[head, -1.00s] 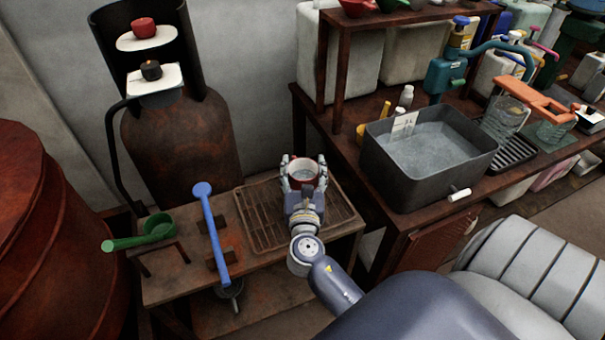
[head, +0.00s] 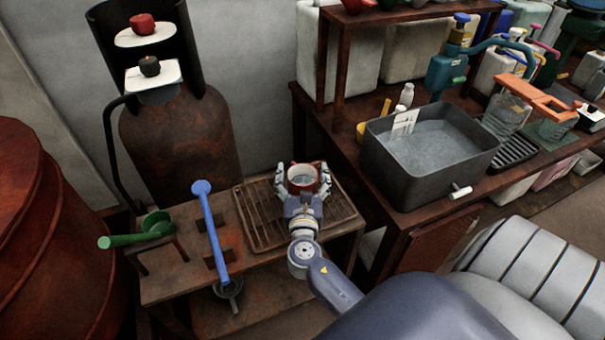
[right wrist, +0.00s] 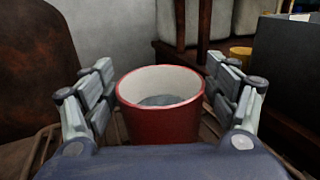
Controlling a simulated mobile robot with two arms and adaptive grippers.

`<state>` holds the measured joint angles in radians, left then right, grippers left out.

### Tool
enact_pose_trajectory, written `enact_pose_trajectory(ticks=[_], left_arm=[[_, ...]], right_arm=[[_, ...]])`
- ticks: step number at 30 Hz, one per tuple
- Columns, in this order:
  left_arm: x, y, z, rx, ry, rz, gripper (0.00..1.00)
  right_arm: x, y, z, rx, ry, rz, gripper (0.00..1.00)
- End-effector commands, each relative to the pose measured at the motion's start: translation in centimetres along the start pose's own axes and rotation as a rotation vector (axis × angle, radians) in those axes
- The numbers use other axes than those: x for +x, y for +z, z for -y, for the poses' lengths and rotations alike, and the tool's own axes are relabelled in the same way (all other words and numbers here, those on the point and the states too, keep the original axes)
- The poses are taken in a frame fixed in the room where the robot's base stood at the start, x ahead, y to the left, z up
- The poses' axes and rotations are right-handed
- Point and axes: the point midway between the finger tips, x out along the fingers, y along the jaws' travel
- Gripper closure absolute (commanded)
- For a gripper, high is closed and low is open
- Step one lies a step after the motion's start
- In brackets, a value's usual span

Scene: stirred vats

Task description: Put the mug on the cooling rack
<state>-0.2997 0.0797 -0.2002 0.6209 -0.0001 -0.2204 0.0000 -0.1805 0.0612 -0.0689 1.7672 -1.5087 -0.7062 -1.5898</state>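The red mug (head: 303,187), white inside with something grey in it, stands upright on the wire cooling rack (head: 257,221), towards its back right. My right gripper (head: 303,174) is open around the mug, one finger on each side. In the right wrist view the mug (right wrist: 160,122) is between the fingers of the right gripper (right wrist: 160,85), with a narrow gap on both sides. The gripper's palm hides the mug's lower front. My left gripper is not in view.
A blue long-handled tool (head: 211,235) and a green scoop (head: 150,229) lie left of the rack on the low bench (head: 185,283). A grey water basin (head: 425,180) stands on the higher table at right. The rack's left part is bare.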

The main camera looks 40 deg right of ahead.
Motion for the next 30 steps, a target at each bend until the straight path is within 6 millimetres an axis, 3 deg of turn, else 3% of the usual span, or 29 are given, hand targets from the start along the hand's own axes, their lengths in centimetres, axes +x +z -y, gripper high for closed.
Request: enact_pose_trajectory(ticks=[10,14,24,30], left_arm=[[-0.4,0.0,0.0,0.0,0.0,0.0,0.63],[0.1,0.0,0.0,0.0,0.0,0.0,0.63],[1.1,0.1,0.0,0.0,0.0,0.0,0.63],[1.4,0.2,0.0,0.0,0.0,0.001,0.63]], right_arm=[[0.0,0.5,0.0,0.001,0.0,0.0,0.19],[-2.0,0.0,-0.1,0.002,0.002,-0.004,0.19],[-9.2,0.0,0.0,0.0,0.0,-0.003,0.19],[-11.6,0.2,0.0,0.001,-0.001,-0.002,0.19]])
